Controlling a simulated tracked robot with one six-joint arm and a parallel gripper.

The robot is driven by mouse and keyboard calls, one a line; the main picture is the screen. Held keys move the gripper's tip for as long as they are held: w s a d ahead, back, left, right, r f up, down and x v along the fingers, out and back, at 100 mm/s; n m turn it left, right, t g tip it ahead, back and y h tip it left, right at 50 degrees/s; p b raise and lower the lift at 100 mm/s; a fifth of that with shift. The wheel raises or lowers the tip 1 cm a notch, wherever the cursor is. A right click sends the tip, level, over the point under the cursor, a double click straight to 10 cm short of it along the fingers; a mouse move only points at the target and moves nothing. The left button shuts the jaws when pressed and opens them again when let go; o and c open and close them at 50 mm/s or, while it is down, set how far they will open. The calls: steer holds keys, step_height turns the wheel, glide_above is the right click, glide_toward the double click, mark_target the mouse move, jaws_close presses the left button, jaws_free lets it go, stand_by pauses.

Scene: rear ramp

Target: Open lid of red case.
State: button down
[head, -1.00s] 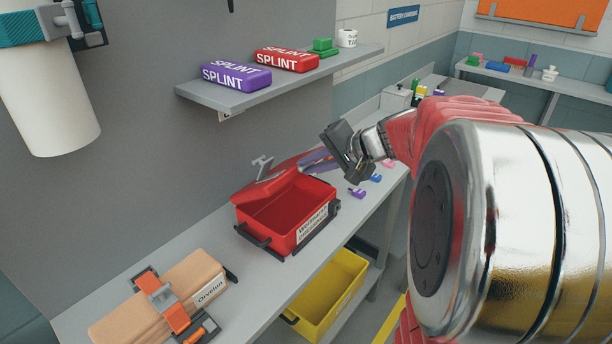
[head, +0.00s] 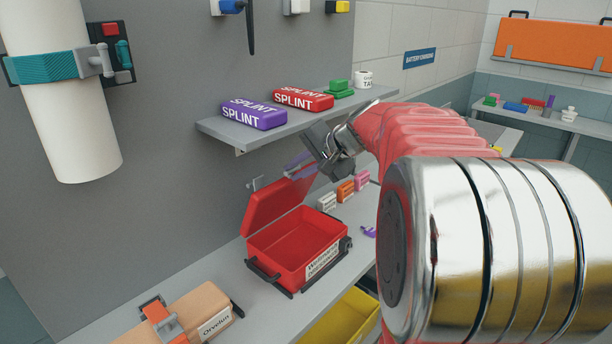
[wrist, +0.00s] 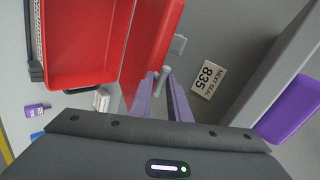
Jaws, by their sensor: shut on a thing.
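The red case (head: 283,270) sits on the grey bench with a white label on its front; its inside looks empty. Its red lid (head: 272,209) is raised and stands steeply at the rear, hinged side down. A grey latch (head: 256,183) sticks out from the lid's upper left. My gripper (head: 294,163) is at the lid's upper right edge. In the wrist view its purple fingers (wrist: 168,92) close around a second grey latch (wrist: 163,76) on the lid's edge, and the lid (wrist: 152,45) is seen nearly edge-on.
A shelf (head: 222,129) with a purple splint pack (head: 254,114) and a red splint pack (head: 303,100) juts from the wall close above my gripper. Small boxes (head: 345,190) stand behind the case. A tan case (head: 190,312) lies at front left. A yellow bin (head: 345,318) is below.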

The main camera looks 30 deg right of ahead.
steer(key=shift+w+r, duration=0.2)
steer(key=c, duration=1.8)
jaws_free()
steer(key=v, duration=1.3)
steer(key=shift+s+r, duration=0.2)
steer(key=shift+s, duration=0.1)
